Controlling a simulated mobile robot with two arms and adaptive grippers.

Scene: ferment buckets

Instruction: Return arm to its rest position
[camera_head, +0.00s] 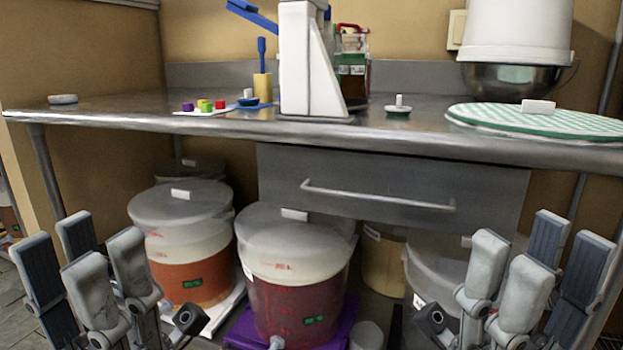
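My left gripper (92,262) is at the lower left, fingers pointing up and spread apart, with nothing between them. My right gripper (527,272) is at the lower right, also with fingers up, spread and empty. A lidded bucket with orange contents (190,272) stands behind and right of my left gripper. A lidded bucket with dark red contents (298,305) stands in the middle between the grippers. My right gripper partly covers another lidded bucket (432,262).
The steel counter (250,126) spans the view, with a drawer (390,192) below. On it are a white device (306,60), coloured cubes (204,106), a green checked round mat (540,121) and a white bucket over a metal bowl (515,78). A purple stand (240,335) holds the red bucket.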

